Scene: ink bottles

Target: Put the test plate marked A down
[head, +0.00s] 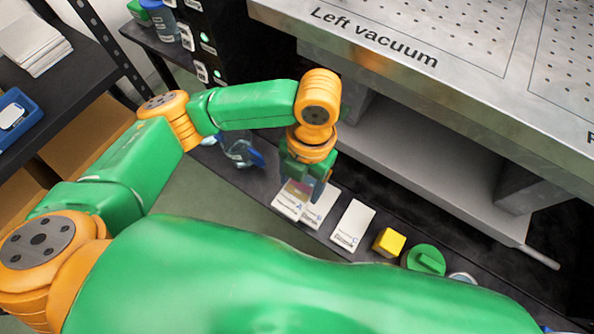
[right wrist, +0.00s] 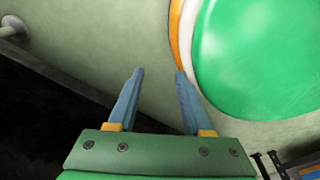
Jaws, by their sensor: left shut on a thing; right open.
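The test plate marked A (head: 287,207) is a white card with a tan and purple patch at its upper part, in the head view. My left gripper (head: 306,186) points down at its upper end and is shut on it. The gripper hides part of the plate, and I cannot tell whether the plate touches the dark shelf. Another white plate (head: 317,211) lies close to its right, and a third, marked C (head: 352,226), lies further right. My right gripper (right wrist: 158,82) is open and empty in the right wrist view.
A yellow block (head: 389,242) and a green round object (head: 424,259) stand right of the plates on the narrow dark shelf (head: 262,196). A clear and blue bottle-like item (head: 242,153) is left of the gripper. The metal Left vacuum table (head: 470,70) overhangs behind.

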